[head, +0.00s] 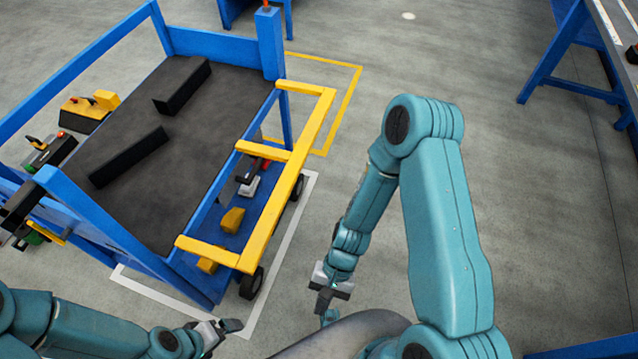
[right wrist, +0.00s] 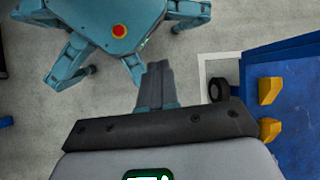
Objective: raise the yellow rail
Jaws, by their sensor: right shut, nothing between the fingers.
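The yellow rail (head: 290,187) is a frame with a long bar and three short arms. It sticks out sideways from the right side of the blue cart (head: 105,225), over a lower blue shelf. My right gripper (head: 322,302) is right of the cart's near corner, apart from the rail, with its fingers together and empty. The fingers also show in the right wrist view (right wrist: 156,84), over the floor; the rail is not seen there. My left gripper (head: 230,326) is near the bottom edge, below the cart's near corner; its finger gap is unclear.
The cart's dark top holds two black blocks (head: 183,85). Yellow blocks (head: 232,219) lie on the lower shelf, beneath the rail. A black wheel (head: 251,283) stands by the near corner. Tools sit at the cart's left side. Floor right of the rail is clear up to a blue-legged table (head: 556,50).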

